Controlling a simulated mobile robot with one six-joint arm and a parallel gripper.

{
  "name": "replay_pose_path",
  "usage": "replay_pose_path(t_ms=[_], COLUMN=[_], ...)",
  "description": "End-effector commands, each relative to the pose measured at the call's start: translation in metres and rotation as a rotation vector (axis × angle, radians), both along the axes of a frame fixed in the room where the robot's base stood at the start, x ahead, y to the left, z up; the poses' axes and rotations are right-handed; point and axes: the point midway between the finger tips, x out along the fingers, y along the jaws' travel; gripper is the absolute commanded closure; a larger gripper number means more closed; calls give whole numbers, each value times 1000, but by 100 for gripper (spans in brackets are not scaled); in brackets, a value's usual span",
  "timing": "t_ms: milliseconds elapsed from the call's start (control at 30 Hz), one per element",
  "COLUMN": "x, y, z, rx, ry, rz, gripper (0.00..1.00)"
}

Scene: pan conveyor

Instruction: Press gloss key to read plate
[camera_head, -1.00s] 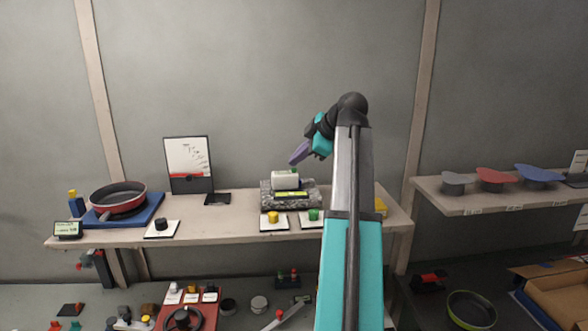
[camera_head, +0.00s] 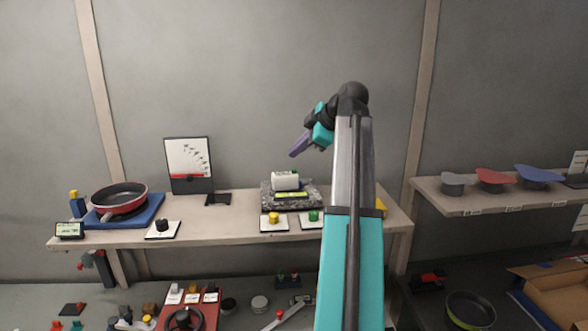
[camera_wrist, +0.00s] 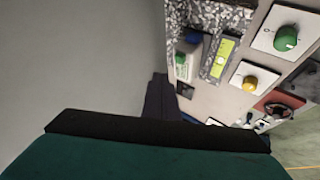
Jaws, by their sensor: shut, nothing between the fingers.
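A white box-shaped meter (camera_head: 285,181) sits on a speckled grey stone slab (camera_head: 310,190) on the shelf. A small green key (camera_wrist: 180,57) shows on the meter in the wrist view. A lit yellow-green display (camera_head: 292,194) lies at the slab's front; it also shows in the wrist view (camera_wrist: 222,58). My gripper (camera_head: 293,153) is shut and empty, in the air above the meter and apart from it. In the wrist view my dark fingers (camera_wrist: 161,92) end just left of and below the meter. The display's text is too small to read.
A yellow knob (camera_head: 273,217) and a green knob (camera_head: 313,216) stand on white plates before the slab. Left are a black knob (camera_head: 162,225), a dial panel (camera_head: 187,155) and a red pan (camera_head: 119,197) on a blue base (camera_head: 148,212). Open air surrounds my gripper.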

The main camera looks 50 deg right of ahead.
Motion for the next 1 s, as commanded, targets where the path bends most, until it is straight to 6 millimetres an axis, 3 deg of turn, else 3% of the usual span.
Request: replay_pose_path(t_ms=[400, 1000], x=[0, 0], y=[0, 0], z=[28, 29], rx=[-1, 0], ry=[0, 1], rz=[1, 1], gripper=[100, 100])
